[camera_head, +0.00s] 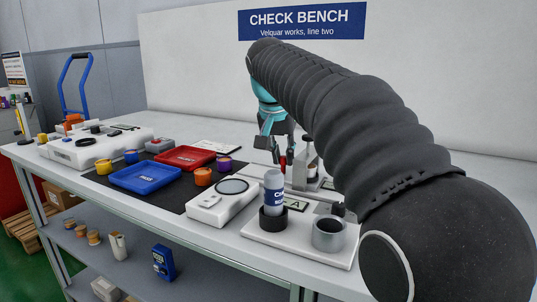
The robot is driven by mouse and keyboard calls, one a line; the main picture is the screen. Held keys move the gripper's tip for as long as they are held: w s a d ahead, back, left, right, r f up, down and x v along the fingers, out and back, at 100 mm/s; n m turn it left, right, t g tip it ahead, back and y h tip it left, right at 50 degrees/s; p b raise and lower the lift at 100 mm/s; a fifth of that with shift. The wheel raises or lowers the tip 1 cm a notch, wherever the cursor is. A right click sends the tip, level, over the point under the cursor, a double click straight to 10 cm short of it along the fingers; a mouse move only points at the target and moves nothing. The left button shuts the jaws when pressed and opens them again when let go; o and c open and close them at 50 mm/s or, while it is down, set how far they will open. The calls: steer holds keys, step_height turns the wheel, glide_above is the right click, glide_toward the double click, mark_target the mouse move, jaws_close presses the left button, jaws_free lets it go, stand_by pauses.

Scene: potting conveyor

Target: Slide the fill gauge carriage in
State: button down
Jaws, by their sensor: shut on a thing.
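My gripper (279,158) points down at the far side of the bench, at the left of a grey and white gauge fixture (301,184). Its dark fingers are shut on a small part with red on it, which looks like the handle of the fill gauge carriage (283,162). The grip itself is small and partly hidden. An upright metal post with a dark top (308,148) stands just right of the fingers. My black-sleeved arm covers the fixture's right side, so how far in the carriage sits cannot be told.
Nearer stands a white base with a labelled bottle (273,188) in a black ring and a grey metal cup (328,233). A white scale (222,202), a blue tray (147,177), a red tray (185,157) and several coloured pots lie left. A wall stands behind the bench.

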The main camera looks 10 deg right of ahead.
steer(key=shift+d, duration=0.2)
steer(key=c, duration=1.1)
jaws_free()
steer(key=shift+s+d, duration=0.1)
steer(key=shift+d, duration=0.05)
steer(key=shift+o, duration=0.2)
steer(key=shift+a, duration=0.2)
steer(key=shift+r, duration=0.2)
steer(key=v, duration=1.1)
steer(key=shift+r, duration=0.25)
steer(key=shift+s+a, duration=0.1)
steer(key=shift+s, duration=0.05)
